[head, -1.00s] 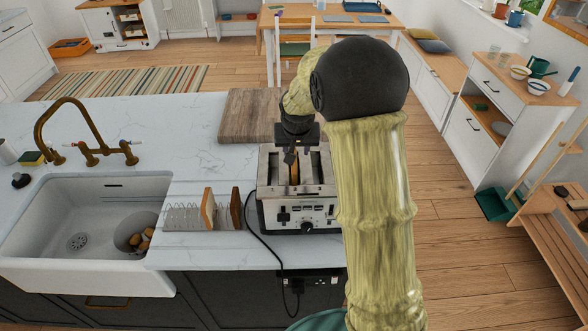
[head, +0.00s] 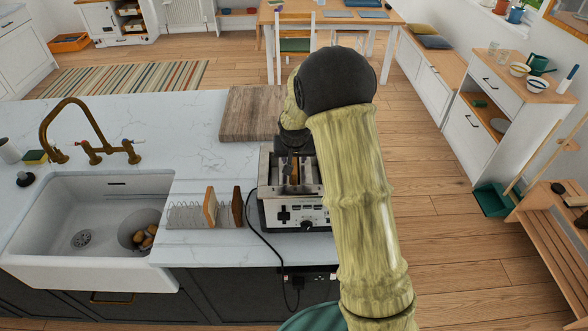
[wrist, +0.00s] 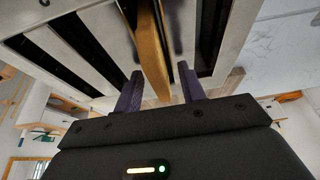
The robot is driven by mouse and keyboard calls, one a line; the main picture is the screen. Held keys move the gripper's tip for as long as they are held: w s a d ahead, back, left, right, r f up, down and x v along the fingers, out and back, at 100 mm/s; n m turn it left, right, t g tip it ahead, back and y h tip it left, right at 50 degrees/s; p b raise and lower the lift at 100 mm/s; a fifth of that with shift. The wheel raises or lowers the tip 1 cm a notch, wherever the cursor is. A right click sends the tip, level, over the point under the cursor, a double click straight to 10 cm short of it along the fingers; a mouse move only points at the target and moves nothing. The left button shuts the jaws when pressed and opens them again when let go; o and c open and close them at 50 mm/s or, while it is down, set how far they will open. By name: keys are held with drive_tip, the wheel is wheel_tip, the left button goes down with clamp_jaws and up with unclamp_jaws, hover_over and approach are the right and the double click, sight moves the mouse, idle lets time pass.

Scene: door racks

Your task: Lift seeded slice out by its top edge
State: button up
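The toaster (head: 293,213) stands on the white counter, with its long slots showing in the wrist view (wrist: 75,52). A golden-brown slice (wrist: 152,50) stands on edge in one of its slots; its faces are too foreshortened to show seeds. My gripper (wrist: 160,74) is at the toaster's top, its two dark fingers apart with the slice's edge between them. A gap shows on each side of the slice, so it is not gripped. In the head view my arm hides the toaster's right side and much of the slots.
A wire rack (head: 184,216) left of the toaster holds a light brown slice (head: 210,206) and a darker slice (head: 237,207). A wooden board (head: 250,112) lies behind. The sink (head: 95,225) and brass tap (head: 85,125) are farther left. A black cord (head: 262,245) runs over the counter's front.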

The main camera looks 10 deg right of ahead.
clamp_jaws()
drive_tip(key=shift+r, duration=0.1)
wheel_tip(320, 180, up, 11)
drive_tip(key=b, duration=0.3)
drive_tip(key=s+a+b, duration=0.2)
drive_tip(key=s+b, duration=0.6)
drive_tip(key=s, duration=1)
drive_tip(key=shift+a+r, duration=0.3)
drive_tip(key=shift+r, duration=0.15)
drive_tip(key=shift+w, duration=0.1)
wheel_tip(320, 180, up, 10)
drive_tip(key=p, duration=0.7)
drive_tip(key=shift+f+p, duration=0.25)
drive_tip(key=shift+p, duration=0.05)
